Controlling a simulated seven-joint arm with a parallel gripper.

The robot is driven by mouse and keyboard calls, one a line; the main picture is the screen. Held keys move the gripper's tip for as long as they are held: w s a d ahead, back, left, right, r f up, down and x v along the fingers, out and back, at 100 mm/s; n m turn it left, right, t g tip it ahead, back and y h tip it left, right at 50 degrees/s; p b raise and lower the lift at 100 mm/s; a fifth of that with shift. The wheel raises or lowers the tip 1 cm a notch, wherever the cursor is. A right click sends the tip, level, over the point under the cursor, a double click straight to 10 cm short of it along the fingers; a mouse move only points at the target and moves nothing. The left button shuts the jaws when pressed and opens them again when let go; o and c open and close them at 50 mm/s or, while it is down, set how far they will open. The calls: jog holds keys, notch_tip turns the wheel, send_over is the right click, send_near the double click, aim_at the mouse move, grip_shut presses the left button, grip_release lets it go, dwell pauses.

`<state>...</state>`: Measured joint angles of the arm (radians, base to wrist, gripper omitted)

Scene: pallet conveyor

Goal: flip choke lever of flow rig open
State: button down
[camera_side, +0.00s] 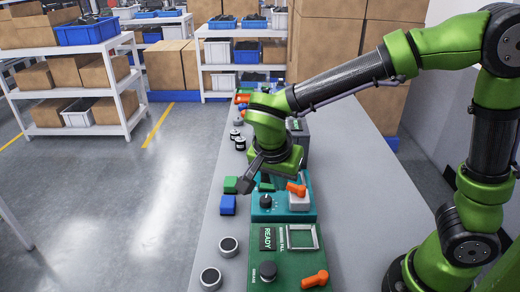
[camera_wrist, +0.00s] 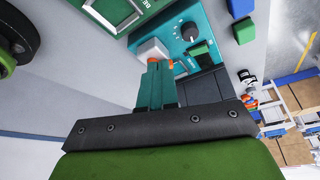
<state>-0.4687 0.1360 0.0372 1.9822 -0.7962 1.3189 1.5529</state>
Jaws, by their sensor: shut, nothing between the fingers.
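A teal panel (camera_side: 268,212) on the bench carries a black knob (camera_side: 266,201) and an orange lever (camera_side: 296,188) above a white block (camera_side: 299,203). A second orange lever (camera_side: 314,279) sits on the green panel (camera_side: 285,262) nearer the camera. I cannot read which is the flow rig. My gripper (camera_side: 281,180) is shut and empty, low over the far part of the teal panel, close to its lever. In the wrist view, my shut teal fingers (camera_wrist: 157,66) partly hide orange parts (camera_wrist: 181,67) beside the white block (camera_wrist: 152,49). Contact cannot be told.
A green block (camera_side: 230,184) and a blue block (camera_side: 228,205) lie left of the teal panel. Round knobs (camera_side: 210,278) stand near the front left. Another rig with orange parts (camera_side: 243,98) is farther back. The bench (camera_side: 370,235) is clear on the right.

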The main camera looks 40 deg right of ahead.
jog(key=shift+v, duration=1.4)
jog(key=s+d+r+n+t+y, duration=0.5)
jog(key=s+d+n+y, duration=0.1)
jog(key=s+n, duration=0.3)
jog(key=shift+d+r+n+t, duration=0.15)
jog(key=shift+d+n+t, duration=0.2)
jog(key=shift+d, duration=0.5)
